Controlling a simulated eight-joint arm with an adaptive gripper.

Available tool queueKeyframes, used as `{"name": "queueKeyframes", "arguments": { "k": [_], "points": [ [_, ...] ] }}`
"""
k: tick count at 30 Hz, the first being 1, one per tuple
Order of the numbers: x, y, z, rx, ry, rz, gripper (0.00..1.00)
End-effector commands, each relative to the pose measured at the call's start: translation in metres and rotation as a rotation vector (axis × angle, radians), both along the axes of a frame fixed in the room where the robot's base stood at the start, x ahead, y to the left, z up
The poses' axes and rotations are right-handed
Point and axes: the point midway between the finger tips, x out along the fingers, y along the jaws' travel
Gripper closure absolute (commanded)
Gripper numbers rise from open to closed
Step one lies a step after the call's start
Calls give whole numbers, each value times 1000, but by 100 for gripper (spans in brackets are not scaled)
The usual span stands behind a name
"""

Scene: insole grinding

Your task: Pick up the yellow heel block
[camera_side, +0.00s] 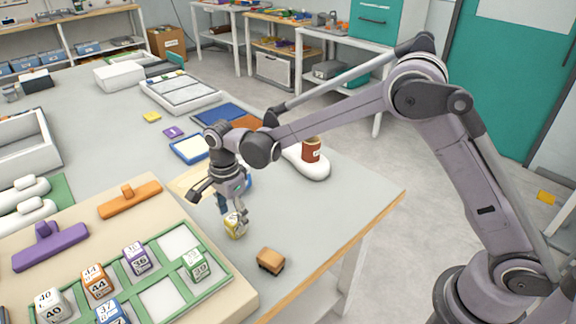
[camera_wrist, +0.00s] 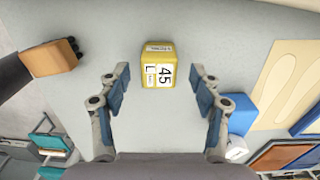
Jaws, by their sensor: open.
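The yellow heel block (camera_wrist: 156,62) stands on the grey tabletop, with white labels reading 45 and L. In the wrist view it lies ahead of my gripper (camera_wrist: 160,90), roughly centred between the two fingers. In the side view the yellow block (camera_side: 234,226) is partly hidden by my gripper (camera_side: 234,208), which points down close over it. The fingers are spread open with blue pads, and nothing is held. I cannot tell whether a finger touches the block.
A brown block (camera_side: 271,261) sits near the table edge. A green-framed tray (camera_side: 222,256) with several labelled blocks is at the front left. A blue block (camera_wrist: 242,112) and beige insole sheet (camera_wrist: 292,85) lie right in the wrist view.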

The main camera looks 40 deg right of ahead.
Motion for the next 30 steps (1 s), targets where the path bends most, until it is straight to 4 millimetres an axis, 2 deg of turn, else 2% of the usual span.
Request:
{"name": "queueKeyframes", "arguments": {
  "k": [3,6,15,21,30],
  "points": [
    [-1,-1,-17,0,0,0,36],
    [-1,-1,-27,0,0,0,36],
    [-1,-1,-30,0,0,0,36],
    [-1,-1,-30,0,0,0,94],
    [-1,-1,-30,0,0,0,96]
  ]
}}
